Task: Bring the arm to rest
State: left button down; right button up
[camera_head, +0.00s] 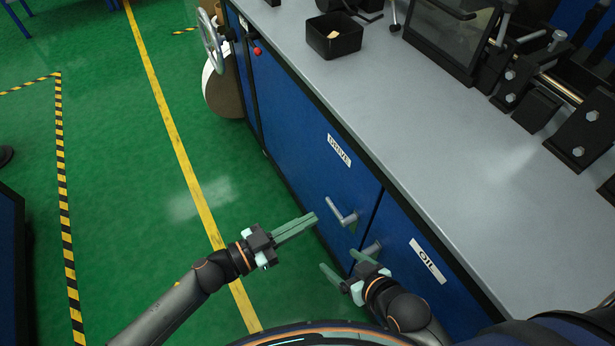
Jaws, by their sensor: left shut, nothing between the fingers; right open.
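My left gripper (295,230) reaches in from the lower left, in front of the blue cabinet. Its two green fingers are together and hold nothing. Its tips show close to the metal handle (342,216) of the door labelled DRIVE (338,150), apart from it in the picture. My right gripper (342,268) is low in the middle, near the door labelled OIL (428,260). Its green fingers are spread and empty. The OIL door's handle (371,249) shows just above it. Both doors look shut.
The grey worktop (400,110) carries a black bin (334,35) with a small pale piece inside, and black machine parts at the right. A handwheel (210,42) and a pale roll (222,92) are at the cabinet's far end.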

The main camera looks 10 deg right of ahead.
pick_arm(q)
jog(key=w+a+f+n+t+y, duration=0.1)
jog(key=a+f+n+t+y, duration=0.2)
jog(key=a+n+t+y, duration=0.55)
jog(key=s+a+f+n+g+y, duration=0.3)
jog(key=s+a+f+g+y, duration=0.25)
jog(key=s+a, duration=0.45)
jog(key=a+r+p, duration=0.4)
jog(key=r+p, duration=0.5)
jog(key=p, duration=0.3)
jog(key=shift+a+y+p, duration=0.25)
jog(key=shift+y+p, duration=0.05)
jog(key=shift+p, duration=0.05)
pick_arm(e)
jog(key=s+d+r+h, duration=0.1)
jog(key=s+d+r, duration=0.1)
jog(key=r, duration=0.7)
jog(key=shift+s+d+m, duration=0.15)
jog(key=shift+d+m, duration=0.15)
jog(key=shift+d, duration=0.45)
pick_arm(q)
jog(key=shift+s+n, duration=0.1)
jog(key=shift+n, duration=0.15)
pick_arm(e)
jog(key=shift+r, duration=0.15)
